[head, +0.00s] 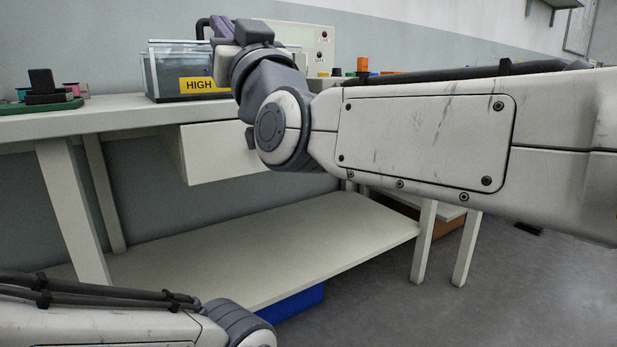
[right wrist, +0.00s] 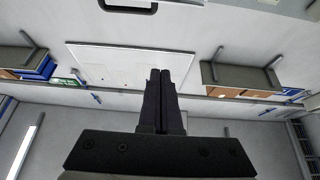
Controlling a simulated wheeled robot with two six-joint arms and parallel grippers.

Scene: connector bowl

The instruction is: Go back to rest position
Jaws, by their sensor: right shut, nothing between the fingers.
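My right arm crosses the head view from the right edge, and its wrist is raised in front of the workbench (head: 120,128). My right gripper (right wrist: 160,74) shows in the right wrist view with its two dark fingers together and nothing between them. In the head view the gripper is mostly hidden behind the wrist. My left arm enters at the bottom left of the head view, and its gripper is out of the picture.
A clear box labelled HIGH (head: 165,83) stands on the bench beside the wrist. A dark block on a green base (head: 42,95) sits at the left. A blue bin (head: 292,305) is under the lower shelf (head: 250,262).

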